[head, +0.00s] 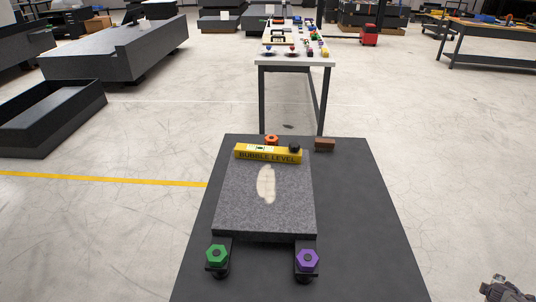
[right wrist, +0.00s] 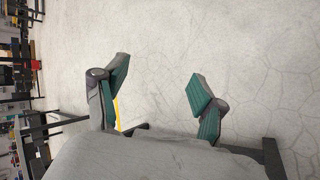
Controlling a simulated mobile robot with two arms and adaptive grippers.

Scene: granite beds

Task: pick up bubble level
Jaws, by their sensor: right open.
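The bubble level (head: 267,154) is a yellow bar with dark "BUBBLE LEVEL" lettering and a pale window. In the head view it lies across the far end of a grey granite slab (head: 290,205) on a dark bed. My right gripper (head: 505,290) shows only in part at the lower right corner of the head view, well away from the level. In the right wrist view, my right gripper (right wrist: 158,90) has its green-padded fingers wide apart with nothing between them. The level cannot be made out in that view. My left gripper is not in view.
On the dark bed (head: 375,230) are a green knob (head: 217,256), a purple knob (head: 307,261), an orange knob (head: 271,140), a small black knob (head: 294,148) and a brown block (head: 325,144). A long table (head: 295,60) with tools stands beyond. Floor to the right is clear.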

